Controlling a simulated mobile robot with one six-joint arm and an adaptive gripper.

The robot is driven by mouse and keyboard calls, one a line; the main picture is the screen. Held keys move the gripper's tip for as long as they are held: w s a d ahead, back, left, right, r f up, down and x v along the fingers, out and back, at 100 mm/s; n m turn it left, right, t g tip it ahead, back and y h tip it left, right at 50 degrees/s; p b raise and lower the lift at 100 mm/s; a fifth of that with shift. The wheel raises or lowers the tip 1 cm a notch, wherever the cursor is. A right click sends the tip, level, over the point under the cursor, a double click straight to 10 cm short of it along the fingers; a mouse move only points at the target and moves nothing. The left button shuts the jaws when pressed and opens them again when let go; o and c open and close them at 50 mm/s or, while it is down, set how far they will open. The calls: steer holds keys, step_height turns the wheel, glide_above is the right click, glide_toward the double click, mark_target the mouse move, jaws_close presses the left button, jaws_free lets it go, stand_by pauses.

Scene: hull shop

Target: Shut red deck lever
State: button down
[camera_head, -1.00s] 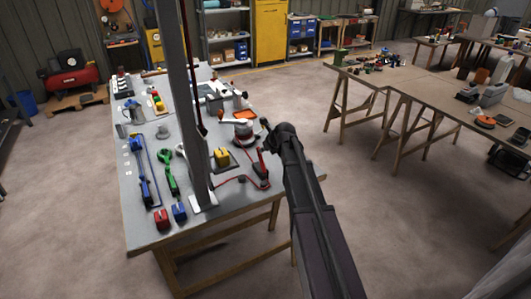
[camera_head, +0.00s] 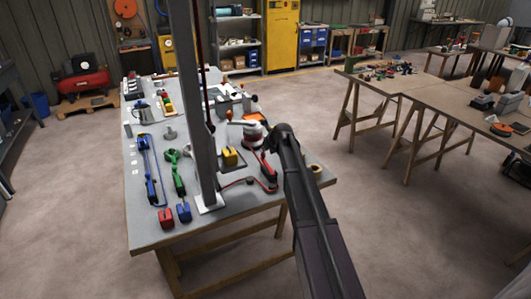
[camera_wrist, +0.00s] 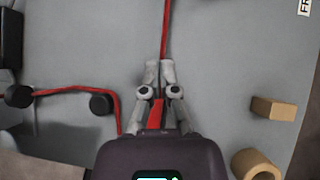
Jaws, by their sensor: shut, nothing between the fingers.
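The red deck lever (camera_head: 267,168) is near the right edge of the grey bench, with a dark base. In the head view its handle leans up and to the left. My gripper is shut and empty; in the wrist view (camera_wrist: 159,75) its fingers are over the red lever (camera_wrist: 155,117), part of which shows between and below them. Whether they touch it I cannot tell. The gripper and wrist hide most of the lever in the wrist view. In the head view my arm hides the fingertips.
A red line (camera_wrist: 68,91) runs past black round guides (camera_wrist: 101,104). A grey post (camera_head: 194,110) rises from the bench (camera_head: 150,235). A yellow-topped block (camera_head: 231,156) and a winch-like drum (camera_head: 253,133) stand close by. A tan block (camera_wrist: 274,108) and a tan ring (camera_wrist: 254,165) are at the right.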

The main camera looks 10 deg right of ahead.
steer(key=shift+w+a+f, duration=0.1)
steer(key=shift+w+f, duration=0.15)
steer(key=shift+f, duration=0.2)
steer(key=shift+b, duration=0.3)
steer(key=shift+s, duration=0.1)
steer(key=shift+s+d+f, duration=0.2)
steer(key=shift+s+f, duration=0.05)
steer(key=shift+s, duration=0.4)
steer(key=shift+r, duration=0.15)
steer(key=r+p, duration=0.2)
steer(key=s+r+p, duration=0.1)
steer(key=shift+d+r, duration=0.15)
steer(key=shift+d, duration=0.2)
steer(key=w+r+p, duration=0.4)
steer(key=r+p, duration=0.5)
steer(key=shift+w, duration=0.35)
steer(key=shift+s, duration=0.1)
stand_by(0.5)
